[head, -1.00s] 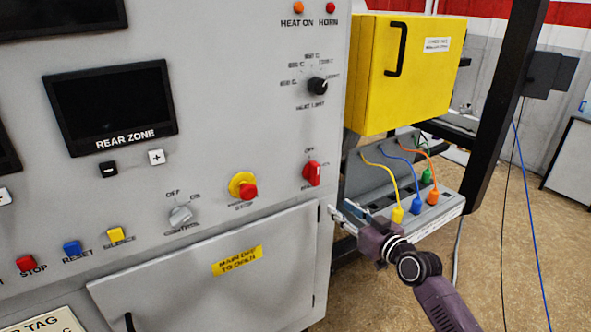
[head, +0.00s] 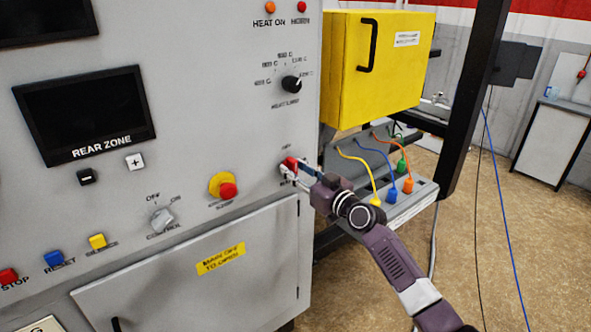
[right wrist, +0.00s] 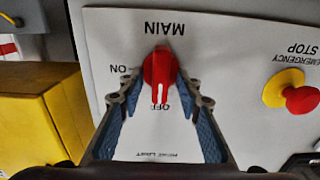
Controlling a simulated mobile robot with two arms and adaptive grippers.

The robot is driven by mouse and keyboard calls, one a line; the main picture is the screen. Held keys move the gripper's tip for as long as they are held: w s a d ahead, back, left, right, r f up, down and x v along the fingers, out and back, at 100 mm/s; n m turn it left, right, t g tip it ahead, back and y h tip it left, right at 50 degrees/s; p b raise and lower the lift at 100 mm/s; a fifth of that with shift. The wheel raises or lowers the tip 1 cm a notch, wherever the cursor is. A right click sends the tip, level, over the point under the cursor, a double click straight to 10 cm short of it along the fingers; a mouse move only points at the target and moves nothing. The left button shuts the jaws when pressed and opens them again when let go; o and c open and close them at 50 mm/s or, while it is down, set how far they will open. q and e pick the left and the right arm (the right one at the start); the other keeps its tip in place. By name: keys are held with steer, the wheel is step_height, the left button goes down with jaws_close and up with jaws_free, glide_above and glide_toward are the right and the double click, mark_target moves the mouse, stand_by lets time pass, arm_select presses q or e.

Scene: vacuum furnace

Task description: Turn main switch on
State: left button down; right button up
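The red main switch (head: 289,164) is a rotary knob on the grey panel's right side. In the right wrist view the knob (right wrist: 160,75) shows with MAIN, ON and OFF lettering, upside down; its white mark points toward OFF. My right gripper (head: 286,172) is at the switch in the head view. In the right wrist view its two blue-padded fingers (right wrist: 162,84) stand apart on either side of the knob, with their tips beside it. Whether the pads touch the knob cannot be told. My left gripper is not in view.
A red emergency stop button (head: 228,190) on a yellow base is left of the switch. A grey control knob (head: 161,218) is further left. A yellow box (head: 375,70) and a ledge with coloured plugs (head: 405,208) are to the right, close to my right arm.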

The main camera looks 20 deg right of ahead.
jaws_close()
steer(key=shift+m, duration=0.3)
steer(key=m+b, duration=0.1)
steer(key=m, duration=0.1)
steer(key=shift+f+m, duration=0.1)
steer(key=shift+m, duration=0.3)
steer(key=m, duration=0.4)
steer(key=shift+d, duration=0.2)
steer(key=m, duration=0.5)
steer(key=shift+d+f, duration=0.1)
steer(key=m+p, duration=0.1)
steer(key=m, duration=0.4)
steer(key=shift+w+f+p, duration=0.1)
steer(key=shift+f+p, duration=0.1)
steer(key=shift+p, duration=0.15)
steer(key=shift+m, duration=0.4)
